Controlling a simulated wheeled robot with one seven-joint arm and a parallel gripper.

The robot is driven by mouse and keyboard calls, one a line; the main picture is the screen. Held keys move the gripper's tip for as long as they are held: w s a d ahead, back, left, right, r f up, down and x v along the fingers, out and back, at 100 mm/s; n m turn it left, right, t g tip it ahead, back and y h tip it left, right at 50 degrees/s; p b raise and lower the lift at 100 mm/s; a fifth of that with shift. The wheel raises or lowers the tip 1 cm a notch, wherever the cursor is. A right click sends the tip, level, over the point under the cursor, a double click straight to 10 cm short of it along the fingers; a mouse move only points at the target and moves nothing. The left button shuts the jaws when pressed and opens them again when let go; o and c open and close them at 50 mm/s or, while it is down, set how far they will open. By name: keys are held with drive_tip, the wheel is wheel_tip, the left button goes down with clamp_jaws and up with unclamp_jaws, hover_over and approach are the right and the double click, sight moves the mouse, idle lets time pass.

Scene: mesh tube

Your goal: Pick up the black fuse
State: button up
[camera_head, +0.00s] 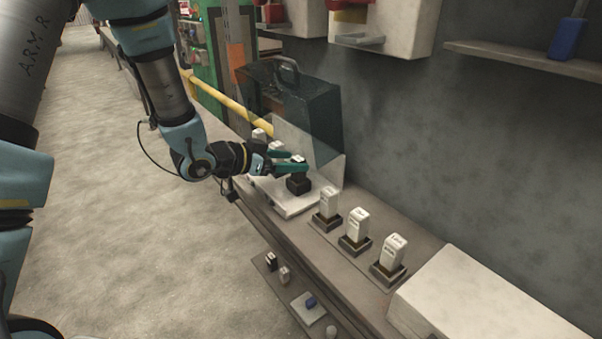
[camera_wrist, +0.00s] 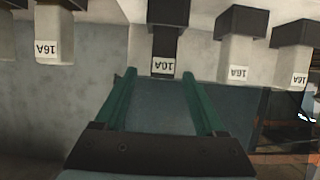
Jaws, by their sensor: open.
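The black fuse (camera_wrist: 165,44) stands upright in a black holder, with a white label, and appears upside down in the wrist view. In the head view the black fuse (camera_head: 299,176) is partly hidden by my fingers. My gripper (camera_head: 298,161) is open, its teal fingers reaching in at the fuse's upper end. In the wrist view my gripper (camera_wrist: 159,72) has its fingertips to either side of the fuse's labelled end. I cannot tell whether they touch it. White fuses (camera_wrist: 238,55) stand beside it, apart from my fingers.
A dark see-through cover with a handle (camera_head: 288,85) stands behind the fuse row. Three white fuses (camera_head: 357,223) in holders stand nearer on the bench. A white box (camera_head: 480,300) is at the near right. A low shelf (camera_head: 290,300) below holds small items.

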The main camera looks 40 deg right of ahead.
drive_tip(key=shift+p+x, duration=1.05)
drive_tip(key=shift+x, duration=2)
drive_tip(key=shift+w, duration=0.15)
clamp_jaws()
